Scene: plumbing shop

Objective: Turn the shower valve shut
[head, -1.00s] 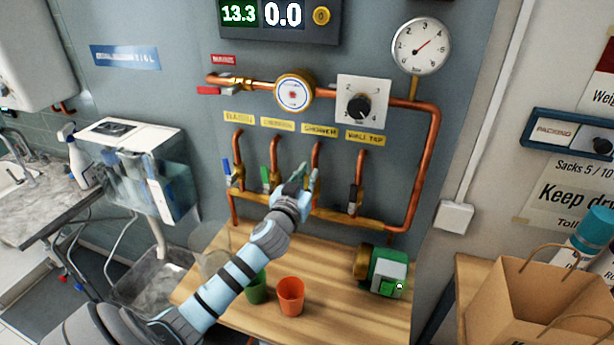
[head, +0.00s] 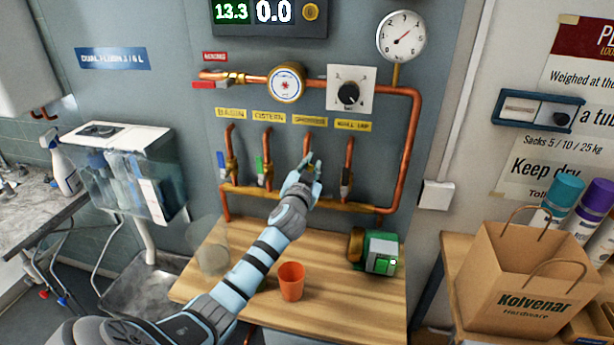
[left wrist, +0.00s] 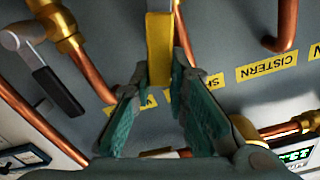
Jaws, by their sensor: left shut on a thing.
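The shower valve is third in the row of valves, under the SHOWER label (head: 309,121). Its yellow lever (left wrist: 159,45) sits between the fingers of my left gripper (left wrist: 158,78) in the left wrist view. My left gripper (head: 308,172) is shut on this lever, with a finger on each side. In the head view the gripper covers most of the lever and valve body, so I cannot tell the lever's angle there. The shower's copper pipe (head: 308,143) rises above the gripper. My right gripper is not in view.
The wall tap's black lever (left wrist: 57,92) is close beside the gripper; the cistern's green lever (head: 259,165) and basin's blue lever (head: 221,159) are on its other side. An orange cup (head: 291,281) and a green device (head: 379,253) stand on the wooden bench (head: 335,300) below.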

